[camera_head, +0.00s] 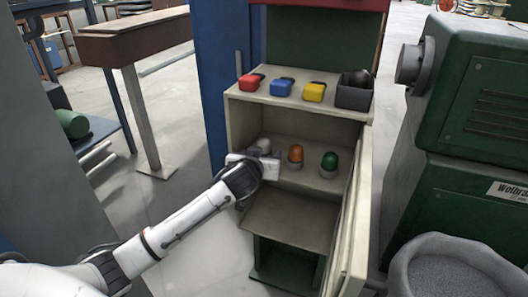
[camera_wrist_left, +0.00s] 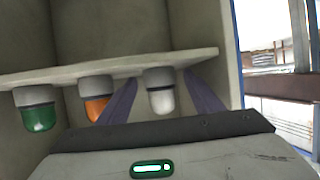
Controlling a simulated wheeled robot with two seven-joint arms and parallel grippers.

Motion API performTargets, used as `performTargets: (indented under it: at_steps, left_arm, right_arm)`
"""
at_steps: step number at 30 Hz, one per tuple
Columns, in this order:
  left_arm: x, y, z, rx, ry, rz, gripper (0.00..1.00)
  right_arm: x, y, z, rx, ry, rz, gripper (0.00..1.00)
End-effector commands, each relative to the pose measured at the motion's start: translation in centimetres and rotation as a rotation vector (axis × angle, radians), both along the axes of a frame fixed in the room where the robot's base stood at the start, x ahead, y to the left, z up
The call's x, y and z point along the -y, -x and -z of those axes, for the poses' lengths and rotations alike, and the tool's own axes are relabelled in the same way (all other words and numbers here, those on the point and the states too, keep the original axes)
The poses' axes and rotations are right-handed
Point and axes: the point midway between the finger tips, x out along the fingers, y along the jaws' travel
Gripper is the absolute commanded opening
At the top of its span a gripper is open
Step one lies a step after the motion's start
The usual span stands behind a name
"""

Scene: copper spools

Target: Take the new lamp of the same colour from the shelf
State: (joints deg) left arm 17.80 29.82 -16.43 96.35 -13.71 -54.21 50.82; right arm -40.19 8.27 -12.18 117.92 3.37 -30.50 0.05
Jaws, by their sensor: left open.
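Three lamps stand in a row on the cabinet shelf (camera_head: 312,182): a white lamp (camera_head: 264,145), an orange lamp (camera_head: 295,154) and a green lamp (camera_head: 329,161), each on a grey base. My left gripper (camera_head: 257,160) is at the shelf's left front, right by the white lamp and partly covering it. The left wrist view shows the shelf upside down. There the white lamp (camera_wrist_left: 161,98) lies between the two open fingers, with gaps on both sides. The orange lamp (camera_wrist_left: 96,106) is partly behind one finger; the green lamp (camera_wrist_left: 39,116) is clear. My right gripper is out of view.
On the cabinet top are red (camera_head: 250,82), blue (camera_head: 282,87) and yellow (camera_head: 314,92) pieces and a dark box (camera_head: 353,93). The open cabinet door (camera_head: 349,225) stands at the right. A green machine (camera_head: 470,120) and a grey bin (camera_head: 450,266) are further right.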

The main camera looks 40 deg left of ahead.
Motion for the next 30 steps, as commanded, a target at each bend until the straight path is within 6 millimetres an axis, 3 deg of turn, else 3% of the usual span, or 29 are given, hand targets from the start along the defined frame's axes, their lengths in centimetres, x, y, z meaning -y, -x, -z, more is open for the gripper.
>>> performTargets:
  at_steps: [1,9,20,30]
  left_arm:
    - [0.0,0.0,0.0,0.000,0.000,0.000,0.58]
    - [0.0,0.0,0.0,0.000,-0.001,0.000,0.15]
    - [0.3,0.1,-0.6,0.002,0.000,0.001,0.15]
    - [0.4,0.2,-5.4,0.005,0.000,0.000,0.15]
  right_arm:
    - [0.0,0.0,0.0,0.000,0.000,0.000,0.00]
    - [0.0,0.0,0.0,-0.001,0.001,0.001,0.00]
    - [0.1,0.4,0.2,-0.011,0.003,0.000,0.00]
    - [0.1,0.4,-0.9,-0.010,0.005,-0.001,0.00]
